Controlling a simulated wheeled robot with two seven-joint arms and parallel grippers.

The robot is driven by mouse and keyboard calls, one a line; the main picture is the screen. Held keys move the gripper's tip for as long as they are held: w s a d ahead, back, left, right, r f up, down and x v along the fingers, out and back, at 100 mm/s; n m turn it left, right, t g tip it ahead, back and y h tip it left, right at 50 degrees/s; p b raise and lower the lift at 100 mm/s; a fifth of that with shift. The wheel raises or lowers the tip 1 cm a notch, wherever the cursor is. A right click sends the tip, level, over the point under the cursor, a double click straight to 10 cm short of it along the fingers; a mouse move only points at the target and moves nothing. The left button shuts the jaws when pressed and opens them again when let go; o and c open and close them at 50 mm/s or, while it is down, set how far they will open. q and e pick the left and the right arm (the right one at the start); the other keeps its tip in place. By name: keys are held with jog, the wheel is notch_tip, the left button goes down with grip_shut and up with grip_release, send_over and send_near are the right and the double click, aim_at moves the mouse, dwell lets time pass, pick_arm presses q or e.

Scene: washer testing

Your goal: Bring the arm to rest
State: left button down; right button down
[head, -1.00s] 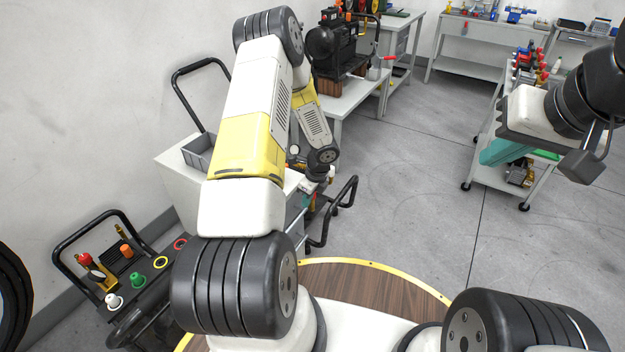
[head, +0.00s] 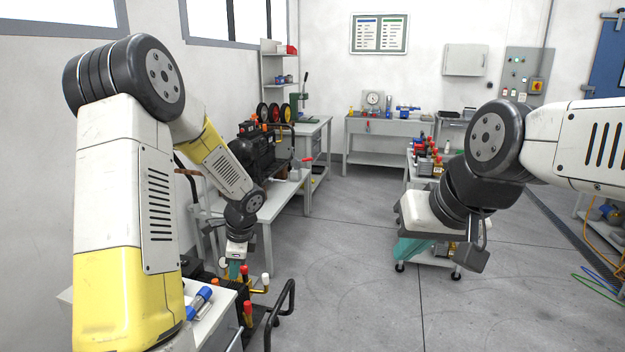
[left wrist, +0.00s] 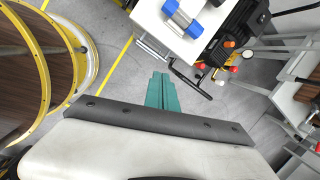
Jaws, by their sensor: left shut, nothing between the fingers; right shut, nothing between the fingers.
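My left gripper (head: 234,270) hangs low at the left in the head view, pointing down beside a cart with coloured knobs. Its teal fingers (left wrist: 161,91) show closed together in the left wrist view, with nothing between them and bare floor behind. My left arm is bent, with its elbow high at the left. My right gripper (head: 411,249) is at the right of the head view, partly hidden by its own wrist. Its teal fingers are shut and appear in front of a trolley. My right arm reaches in from the right edge, bent at the elbow.
A white table (head: 213,318) bearing a blue-and-grey cylinder (head: 199,302) stands close to the left gripper. The knobbed cart (head: 262,312) has a black handle. A trolley (head: 441,262) stands behind the right gripper. Benches line the back wall. The middle floor (head: 345,255) is clear.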

pick_arm(q)
jog(key=s+d+r+n+t+h, duration=0.1)
jog(key=s+r+n, duration=0.35)
jog(key=r, duration=0.35)
jog(key=s+d+r+n+t+h, duration=0.1)
jog(key=s+d+r+n, duration=0.1)
jog(key=s+r+n, duration=0.5)
jog(key=s+d+r+n+t+h, duration=0.2)
jog(key=s+d+r+n+h, duration=0.1)
jog(key=s+r, duration=0.5)
jog(key=s+d+n, duration=0.1)
jog(key=s+d, duration=0.1)
jog(key=s, duration=0.1)
jog(key=shift+s+r+t, duration=0.25)
jog(key=shift+r+t, duration=0.05)
jog(key=shift+r, duration=0.05)
